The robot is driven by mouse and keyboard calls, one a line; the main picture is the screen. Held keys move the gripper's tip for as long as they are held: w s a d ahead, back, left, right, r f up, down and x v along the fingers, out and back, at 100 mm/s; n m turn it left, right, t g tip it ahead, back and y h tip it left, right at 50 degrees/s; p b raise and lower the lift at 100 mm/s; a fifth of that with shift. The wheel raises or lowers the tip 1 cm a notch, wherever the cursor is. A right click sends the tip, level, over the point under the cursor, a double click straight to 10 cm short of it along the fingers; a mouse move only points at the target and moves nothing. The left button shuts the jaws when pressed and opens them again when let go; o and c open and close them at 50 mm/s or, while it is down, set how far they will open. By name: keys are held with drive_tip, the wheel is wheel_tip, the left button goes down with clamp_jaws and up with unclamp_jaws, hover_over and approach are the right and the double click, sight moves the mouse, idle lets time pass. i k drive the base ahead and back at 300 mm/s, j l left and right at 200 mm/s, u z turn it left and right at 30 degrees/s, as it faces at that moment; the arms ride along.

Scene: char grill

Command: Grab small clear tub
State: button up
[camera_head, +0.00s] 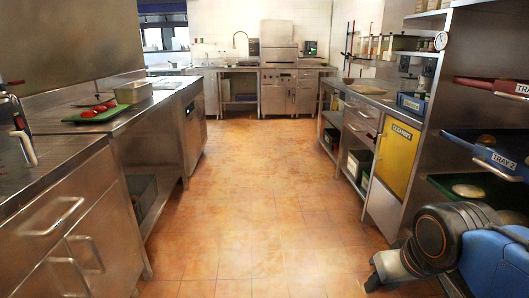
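A small pale, see-through-looking tub (133,92) stands on the left steel counter, just behind a green tray. It is small in the picture, and I cannot tell for sure that it is clear or what is inside. Part of my blue and black arm (440,240) shows at the lower right, far from this tub.
The green tray (73,117) holds red food pieces. A metal and black item (15,130) stands at the left edge. The tiled floor (240,200) between the counters is clear. On the right are a yellow "CLEANING" panel (396,158) and shelves with labelled trays (497,160).

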sight(339, 74)
drive_tip(key=i, duration=2.55)
drive_tip(key=i+j, duration=0.1)
drive_tip(key=i, duration=2.45)
drive_tip(key=l+z, duration=0.05)
drive_tip(key=l, duration=0.05)
